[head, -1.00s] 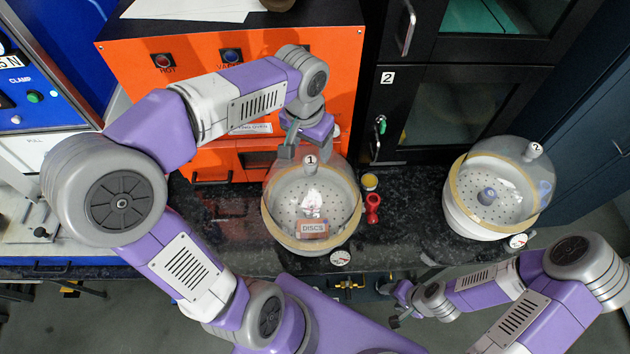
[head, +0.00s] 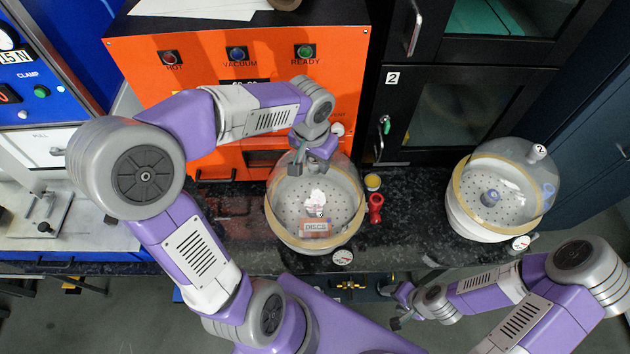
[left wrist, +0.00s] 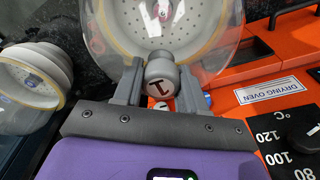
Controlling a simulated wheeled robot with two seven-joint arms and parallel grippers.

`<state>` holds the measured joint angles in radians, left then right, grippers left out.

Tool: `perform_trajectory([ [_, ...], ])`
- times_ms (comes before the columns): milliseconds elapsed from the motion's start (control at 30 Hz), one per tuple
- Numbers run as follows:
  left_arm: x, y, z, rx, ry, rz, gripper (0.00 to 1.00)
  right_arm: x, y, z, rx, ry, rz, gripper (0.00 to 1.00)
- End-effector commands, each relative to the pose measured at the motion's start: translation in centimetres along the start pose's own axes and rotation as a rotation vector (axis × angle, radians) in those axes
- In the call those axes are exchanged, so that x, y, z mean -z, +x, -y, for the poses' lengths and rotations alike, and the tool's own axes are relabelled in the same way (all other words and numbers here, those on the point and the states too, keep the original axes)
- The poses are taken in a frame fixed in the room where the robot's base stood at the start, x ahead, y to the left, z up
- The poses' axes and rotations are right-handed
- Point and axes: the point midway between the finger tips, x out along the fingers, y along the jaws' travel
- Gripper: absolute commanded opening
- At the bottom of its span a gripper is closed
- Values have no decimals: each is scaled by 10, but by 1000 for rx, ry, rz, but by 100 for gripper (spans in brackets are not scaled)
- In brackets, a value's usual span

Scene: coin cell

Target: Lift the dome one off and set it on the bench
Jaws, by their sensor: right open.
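The dome marked 1 (head: 345,172) is clear glass and covers a white jar (head: 300,244) with a tan rim. A perforated plate and a box labelled DISCS (head: 315,227) show inside. My left gripper (head: 309,170) is over the dome's top and hides its knob in the head view. In the left wrist view, the grey knob (left wrist: 161,80) marked 1 is between the two fingers (left wrist: 160,70). I cannot tell whether they press on it. The dome appears seated on its jar. My right gripper (head: 398,308) is open, low at the front, away from the jars.
A second domed jar (head: 465,215), marked 2, stands at right. A red valve (head: 376,203) and a small yellow-topped cup (head: 372,182) stand beside jar 1. The orange drying oven (head: 150,100) is close behind.

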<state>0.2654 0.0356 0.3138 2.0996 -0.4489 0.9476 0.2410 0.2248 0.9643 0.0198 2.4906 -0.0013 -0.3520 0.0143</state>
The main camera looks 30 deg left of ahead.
Motion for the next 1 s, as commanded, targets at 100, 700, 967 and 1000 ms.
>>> perform_trajectory([
  [100, 0, 0, 0, 0, 0, -1, 14, 0, 0, 0, 0, 0, 0, 59],
  [700, 1, -4, 0, 1, 0, -4, 0, 0, 0, 0, 0, 0, 0, 59],
  [967, 7, -46, 0, 1, 0, -10, 0, 0, -5, 2, 0, 0, 0, 59],
  [1000, 8, -54, 0, 1, -1, -9, 0, 0, -5, 2, 0, 0, 0, 59],
])
